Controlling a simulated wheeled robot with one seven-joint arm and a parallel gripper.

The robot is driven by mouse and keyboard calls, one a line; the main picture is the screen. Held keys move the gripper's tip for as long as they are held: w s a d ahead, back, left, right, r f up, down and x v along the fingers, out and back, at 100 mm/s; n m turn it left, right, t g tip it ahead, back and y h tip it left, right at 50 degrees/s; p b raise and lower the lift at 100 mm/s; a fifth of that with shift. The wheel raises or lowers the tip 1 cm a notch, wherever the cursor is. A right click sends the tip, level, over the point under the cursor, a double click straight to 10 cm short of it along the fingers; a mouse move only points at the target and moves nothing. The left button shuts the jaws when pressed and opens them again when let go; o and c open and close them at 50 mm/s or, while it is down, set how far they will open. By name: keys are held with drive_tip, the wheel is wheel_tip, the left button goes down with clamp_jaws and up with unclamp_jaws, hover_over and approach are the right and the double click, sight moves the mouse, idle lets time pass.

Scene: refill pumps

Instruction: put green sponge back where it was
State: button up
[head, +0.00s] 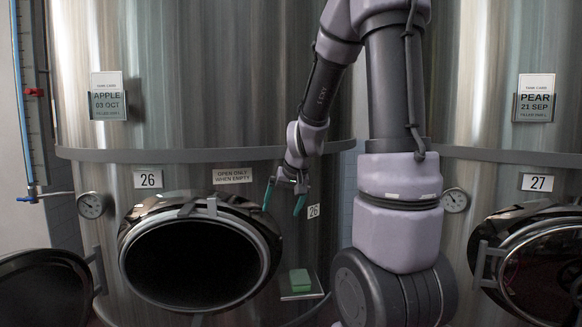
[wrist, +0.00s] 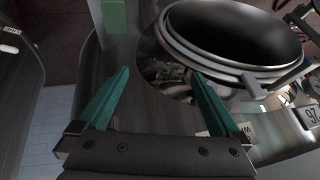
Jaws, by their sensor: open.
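The green sponge (head: 300,280) rests on a small ledge (head: 303,296) on the front of tank 26, to the right of the open round hatch. A green block that looks like the sponge (wrist: 114,16) also shows at the top edge of the wrist view, partly cut off. My gripper (head: 284,204) is open and empty, with its teal fingers pointing down. It is above the sponge and apart from it, beside the upper right of the hatch. The fingers also show spread in the wrist view (wrist: 160,76).
The dark hatch opening (head: 195,265) of tank 26 is close to my gripper, with its door (head: 45,290) swung to the left. It also shows in the wrist view (wrist: 235,35). Tank 27 has a hatch (head: 540,275) at the right. Gauges (head: 90,205) and number plates stick to the tanks.

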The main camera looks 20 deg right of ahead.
drive_tip(key=s+a+r, duration=0.3)
drive_tip(key=s+r, duration=0.4)
drive_tip(key=s, duration=0.2)
drive_tip(key=s+a+r+t+y, duration=0.1)
drive_tip(key=s+a+r, duration=0.1)
drive_tip(key=s+r, duration=0.6)
drive_tip(key=shift+s+a+r+m, duration=0.15)
drive_tip(key=shift+s+a+m, duration=0.25)
drive_tip(key=shift+s, duration=0.75)
